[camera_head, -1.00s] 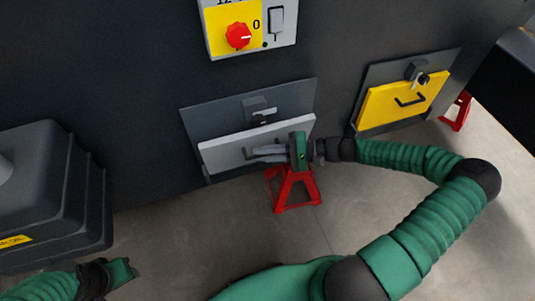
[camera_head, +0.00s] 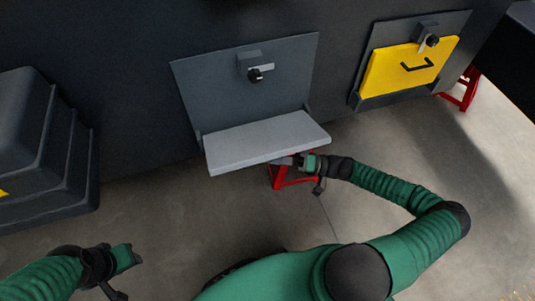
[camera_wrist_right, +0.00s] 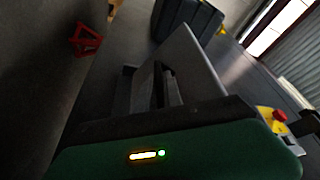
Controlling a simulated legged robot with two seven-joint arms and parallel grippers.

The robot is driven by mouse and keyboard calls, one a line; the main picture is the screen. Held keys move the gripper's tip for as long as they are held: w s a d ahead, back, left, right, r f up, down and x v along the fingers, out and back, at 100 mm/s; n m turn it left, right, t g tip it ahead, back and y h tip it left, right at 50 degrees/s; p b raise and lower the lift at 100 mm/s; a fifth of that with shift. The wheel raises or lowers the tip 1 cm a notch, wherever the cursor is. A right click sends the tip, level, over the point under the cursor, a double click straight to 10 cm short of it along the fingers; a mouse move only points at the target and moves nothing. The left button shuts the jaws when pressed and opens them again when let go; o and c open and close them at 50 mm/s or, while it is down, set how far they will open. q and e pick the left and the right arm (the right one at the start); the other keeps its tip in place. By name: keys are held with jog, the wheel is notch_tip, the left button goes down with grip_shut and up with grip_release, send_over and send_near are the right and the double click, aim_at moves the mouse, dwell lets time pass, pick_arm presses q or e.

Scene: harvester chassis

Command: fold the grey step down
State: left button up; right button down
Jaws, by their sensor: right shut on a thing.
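The grey step (camera_head: 265,142) is folded out from its dark backplate (camera_head: 248,90) and lies roughly flat, its upper face showing in the head view. A latch (camera_head: 258,72) sits on the backplate above it. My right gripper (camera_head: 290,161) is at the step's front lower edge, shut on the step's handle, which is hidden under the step. In the right wrist view the step (camera_wrist_right: 190,68) shows as a tilted grey slab beyond the gripper. My left gripper (camera_head: 130,258) is at the lower left, away from the step; its fingers are too small to judge.
A red stand (camera_head: 280,180) is behind my right gripper. A dark stepped housing (camera_head: 45,150) stands at the left.

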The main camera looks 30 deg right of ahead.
notch_tip(320, 180, down, 7)
jog(key=n+g+y+b, duration=0.1)
jog(key=n+y+b, duration=0.1)
jog(key=n+b, duration=0.4)
jog(key=shift+w+a+r+n+y+b, duration=0.2)
jog(key=shift+n+y+b, duration=0.1)
jog(key=shift+b, duration=0.55)
jog(key=shift+f+g, duration=0.1)
jog(key=shift+g, duration=0.3)
jog(key=c, duration=1.5)
grip_release()
jog(key=shift+w+d, duration=0.1)
jog(key=shift+d, duration=0.1)
